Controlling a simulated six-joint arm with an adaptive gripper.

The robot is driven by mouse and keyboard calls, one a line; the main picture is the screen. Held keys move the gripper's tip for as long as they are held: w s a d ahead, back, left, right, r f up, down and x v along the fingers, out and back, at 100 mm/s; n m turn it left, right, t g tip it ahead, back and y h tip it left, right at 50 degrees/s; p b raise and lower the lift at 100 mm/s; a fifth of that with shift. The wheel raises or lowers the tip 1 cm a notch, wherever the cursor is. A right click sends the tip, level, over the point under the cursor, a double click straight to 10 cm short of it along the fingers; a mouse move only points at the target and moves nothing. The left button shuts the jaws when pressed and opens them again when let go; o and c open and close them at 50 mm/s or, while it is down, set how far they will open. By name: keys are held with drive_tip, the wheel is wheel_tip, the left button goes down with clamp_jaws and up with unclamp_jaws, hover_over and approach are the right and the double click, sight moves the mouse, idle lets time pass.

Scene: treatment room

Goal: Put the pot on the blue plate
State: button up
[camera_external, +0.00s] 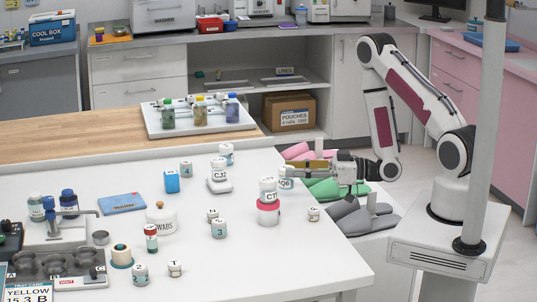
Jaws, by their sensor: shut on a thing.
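My gripper (290,169) is at the right edge of the white table, reaching in from the right with its fingers pointing left. It is shut on what looks like a small white pot marked Q6 (287,183), partly hidden by the fingers and by a stack in front. I cannot tell whether this pot touches the table. A flat blue rectangular piece (122,202) lies on the table at left; it is the only blue plate-like thing I make out. Other white labelled pots stand about, including one marked CJ2 (219,176).
A white-and-pink stack marked CT (268,205) stands just left of my gripper. A blue cube (171,182), a round white WABS container (161,221) and a small pot marked 3 (219,229) stand between there and the blue piece.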

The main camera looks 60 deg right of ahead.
drive_tip(key=s+d+r+m+t+h, duration=0.1)
drive_tip(key=d+r+h, duration=0.1)
drive_tip(key=d, duration=0.7)
drive_tip(key=s+d+r+m+t+h, duration=0.1)
drive_tip(key=s+d+r+m, duration=0.1)
drive_tip(key=d, duration=0.8)
drive_tip(key=s+d+m+h, duration=0.1)
drive_tip(key=s+d+h, duration=0.1)
drive_tip(key=s+d, duration=0.5)
drive_tip(key=s+d+m+h, duration=0.1)
drive_tip(key=s+d+h, duration=0.25)
drive_tip(key=d, duration=0.55)
wheel_tip(320, 180, down, 11)
drive_tip(key=shift+s+r+y, duration=0.2)
drive_tip(key=shift+y, duration=0.25)
drive_tip(key=shift+d+f, duration=0.1)
drive_tip(key=shift+f, duration=2.8)
drive_tip(key=shift+f, duration=2.05)
drive_tip(key=shift+f, duration=0.2)
